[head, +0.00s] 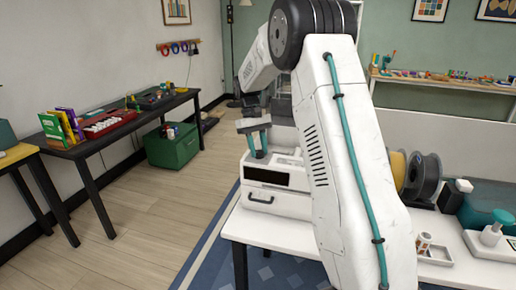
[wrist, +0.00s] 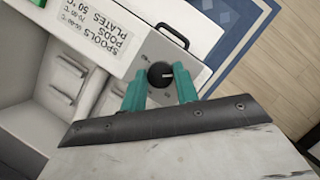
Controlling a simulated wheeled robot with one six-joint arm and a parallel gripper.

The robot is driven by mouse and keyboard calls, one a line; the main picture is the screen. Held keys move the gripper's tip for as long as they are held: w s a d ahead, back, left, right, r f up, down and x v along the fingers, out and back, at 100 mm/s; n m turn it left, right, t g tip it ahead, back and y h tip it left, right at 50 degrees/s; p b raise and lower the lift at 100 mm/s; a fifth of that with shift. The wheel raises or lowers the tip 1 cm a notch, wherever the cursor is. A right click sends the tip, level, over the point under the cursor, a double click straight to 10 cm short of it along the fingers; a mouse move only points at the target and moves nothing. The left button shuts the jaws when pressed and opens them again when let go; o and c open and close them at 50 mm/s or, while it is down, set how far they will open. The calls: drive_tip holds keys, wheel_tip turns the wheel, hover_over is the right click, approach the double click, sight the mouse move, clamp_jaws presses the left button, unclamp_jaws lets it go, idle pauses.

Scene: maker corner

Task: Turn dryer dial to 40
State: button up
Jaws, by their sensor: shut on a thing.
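The dryer (head: 275,201) is a white box with a dark front window and a drawer handle, on a white table. Its round black dial (wrist: 159,71) shows in the wrist view, with a white mark pointing right in the picture. Numbers around the dial are too small or hidden to read. My gripper (wrist: 161,84) has teal fingers on either side of the dial and is shut on it. In the head view my gripper (head: 258,145) is over the dryer's top, and the dial cannot be made out there.
A printed label (wrist: 95,22) on the dryer lists spools, pods and plates with temperatures. A black drawer handle (wrist: 173,35) is close to the dial. Filament spools (head: 424,176) stand right of my arm.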

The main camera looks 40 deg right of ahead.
drive_tip(key=o, duration=1)
drive_tip(key=shift+c, duration=0.2)
drive_tip(key=shift+r, duration=0.1)
drive_tip(key=v, duration=0.7)
drive_tip(key=shift+r, duration=0.25)
drive_tip(key=shift+w+d, duration=0.1)
drive_tip(key=shift+w, duration=0.1)
drive_tip(key=x, duration=0.3)
drive_tip(key=shift+s+a+r, duration=0.1)
drive_tip(key=shift+s+a, duration=0.05)
drive_tip(key=shift+a, duration=0.1)
drive_tip(key=shift+s+a+m, duration=0.3)
drive_tip(key=shift+s+a, duration=0.2)
drive_tip(key=shift+s, duration=0.4)
drive_tip(key=s+a+r+t, duration=0.1)
drive_tip(key=s+a, duration=0.5)
drive_tip(key=s, duration=0.6)
drive_tip(key=s+a+r+n+t, duration=0.1)
drive_tip(key=s+a+r+t, duration=0.1)
drive_tip(key=s+a, duration=0.4)
drive_tip(key=s+a+r+t, duration=0.2)
drive_tip(key=s+a, duration=0.4)
drive_tip(key=s, duration=1.1)
drive_tip(key=shift+s+n+t, duration=0.3)
drive_tip(key=shift+n+t, duration=0.1)
